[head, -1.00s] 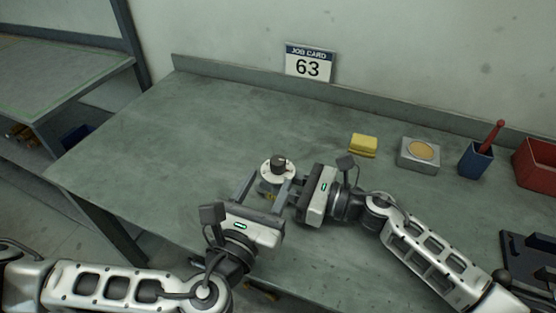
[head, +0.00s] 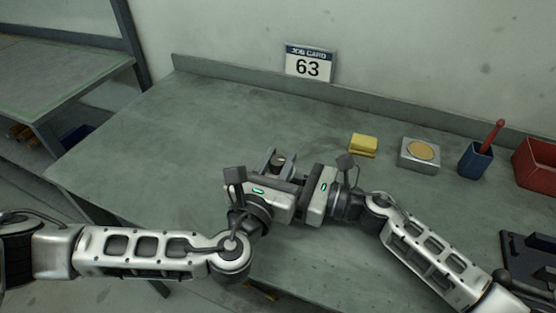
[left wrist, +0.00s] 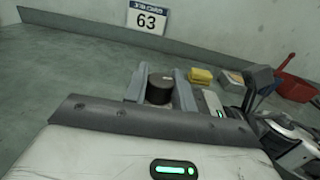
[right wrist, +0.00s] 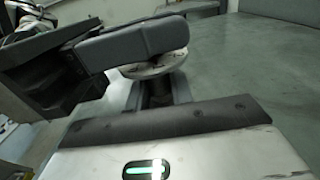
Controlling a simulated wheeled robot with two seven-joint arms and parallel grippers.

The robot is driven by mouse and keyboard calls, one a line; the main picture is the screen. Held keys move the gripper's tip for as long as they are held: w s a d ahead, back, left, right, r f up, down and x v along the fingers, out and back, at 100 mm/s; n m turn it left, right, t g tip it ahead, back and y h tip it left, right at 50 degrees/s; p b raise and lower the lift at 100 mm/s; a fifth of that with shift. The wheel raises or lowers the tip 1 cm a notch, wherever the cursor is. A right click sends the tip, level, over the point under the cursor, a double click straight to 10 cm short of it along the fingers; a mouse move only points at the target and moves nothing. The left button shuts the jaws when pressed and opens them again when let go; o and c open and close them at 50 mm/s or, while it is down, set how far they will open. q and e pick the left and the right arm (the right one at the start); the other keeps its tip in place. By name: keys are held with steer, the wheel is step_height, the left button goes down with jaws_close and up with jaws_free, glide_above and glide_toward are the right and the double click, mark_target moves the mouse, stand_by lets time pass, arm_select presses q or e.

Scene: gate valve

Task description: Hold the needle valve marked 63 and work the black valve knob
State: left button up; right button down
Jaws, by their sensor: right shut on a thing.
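The needle valve's black knob (head: 279,159) shows in the head view between my left gripper's fingers. My left gripper (head: 278,162) has its fingers either side of the knob (left wrist: 159,90); in the left wrist view they look open, with a slight gap at the left. My right gripper (right wrist: 154,97) is shut on the valve's dark lower stem, below its round pale body (right wrist: 150,67). My left gripper's dark finger crosses above that body in the right wrist view. The valve's own marking is hidden.
A job card reading 63 (head: 308,63) stands at the back of the grey bench (head: 160,130). The bench's left side is clear.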

arm_select(q)
steer(key=shift+a+m+g+h, duration=0.1)
steer(key=shift+m+g+h, duration=0.25)
steer(key=shift+h, duration=0.25)
steer(key=m+g+h, duration=0.3)
steer(key=h, duration=0.1)
steer(key=shift+m+h, duration=0.3)
steer(key=shift+m, duration=0.05)
steer(key=shift+d+r+m+g+h, duration=0.15)
steer(key=shift+d+m+g+h, duration=0.05)
steer(key=shift+m+g+h, duration=0.75)
steer(key=shift+d+m+g+h, duration=0.4)
steer(key=shift+m+g+h, duration=0.25)
steer(key=shift+g, duration=0.25)
arm_select(e)
steer(key=shift+s+a, duration=0.1)
arm_select(q)
steer(key=shift+a+m+g+h, duration=0.4)
steer(key=shift+m+g+h, duration=0.1)
steer(key=shift+g, duration=0.4)
steer(key=shift+m, duration=0.3)
steer(key=shift+a+g, duration=0.1)
steer(key=shift+g, duration=0.4)
arm_select(e)
steer(key=shift+f, duration=0.1)
